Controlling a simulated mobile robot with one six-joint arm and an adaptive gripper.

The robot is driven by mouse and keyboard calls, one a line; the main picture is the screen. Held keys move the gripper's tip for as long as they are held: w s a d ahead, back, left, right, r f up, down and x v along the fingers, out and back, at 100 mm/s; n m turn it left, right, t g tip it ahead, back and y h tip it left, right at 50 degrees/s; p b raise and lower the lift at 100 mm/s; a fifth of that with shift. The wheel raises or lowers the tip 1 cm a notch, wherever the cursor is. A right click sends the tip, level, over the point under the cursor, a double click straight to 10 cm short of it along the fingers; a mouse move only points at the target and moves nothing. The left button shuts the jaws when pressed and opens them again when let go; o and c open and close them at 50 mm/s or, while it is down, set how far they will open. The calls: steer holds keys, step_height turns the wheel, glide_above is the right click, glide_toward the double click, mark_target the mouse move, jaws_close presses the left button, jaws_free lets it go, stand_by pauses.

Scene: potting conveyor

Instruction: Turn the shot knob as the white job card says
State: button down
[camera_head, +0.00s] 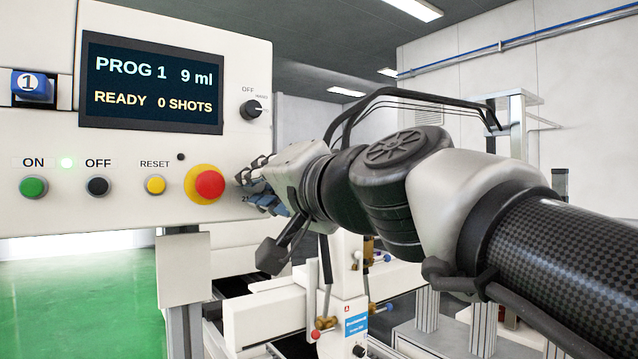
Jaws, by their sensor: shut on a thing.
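My gripper (252,184) is at the right edge of the cream control panel, just right of the red stop button. Its fingers are shut on a blue knob (262,200), which is mostly hidden by them; a small pale mark shows on it. The knob's pointing direction cannot be read. The panel screen (152,84) reads "PROG 1 9 ml" and "READY 0 SHOTS". No white job card can be made out in this view.
A blue block marked 1 (32,86) sits at the panel's left. A black selector (252,109) is above my gripper. The red stop button (209,184) is close beside my fingers. Green (34,187), black (98,186) and yellow (156,185) buttons line the panel. Machine rails lie below.

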steer(key=shift+r, duration=0.15)
stand_by(0.4)
steer(key=c, duration=1.4)
jaws_free()
steer(key=shift+d, duration=0.1)
steer(key=v, duration=1.2)
steer(key=shift+f, duration=0.2)
